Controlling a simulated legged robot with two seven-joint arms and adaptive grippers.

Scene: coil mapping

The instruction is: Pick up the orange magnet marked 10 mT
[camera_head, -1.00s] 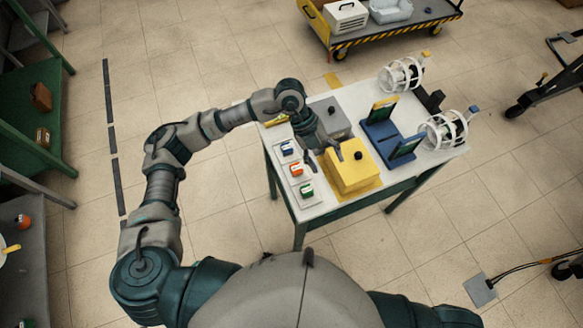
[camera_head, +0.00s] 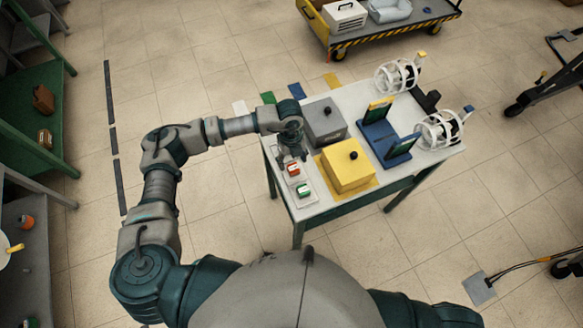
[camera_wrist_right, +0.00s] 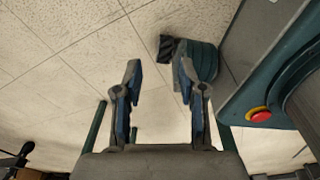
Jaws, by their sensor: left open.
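The orange magnet (camera_head: 293,169) stands on a pale pad near the left edge of the white table; its marking is too small to read. My left gripper (camera_head: 291,158) is open and points down at the far side of the orange magnet, overlapping it in the picture; I cannot tell whether they touch. A green magnet (camera_head: 303,190) stands just nearer to me. The blue magnet is hidden behind my left gripper. My right gripper (camera_wrist_right: 158,80) is open and empty over the floor in the right wrist view.
On the white table (camera_head: 321,200), a yellow box (camera_head: 347,168) and a grey box (camera_head: 324,123) stand right of the magnets. Farther right are a blue stand (camera_head: 381,137) and two white coil cages (camera_head: 397,76) (camera_head: 438,131). A yellow cart (camera_head: 318,26) is behind.

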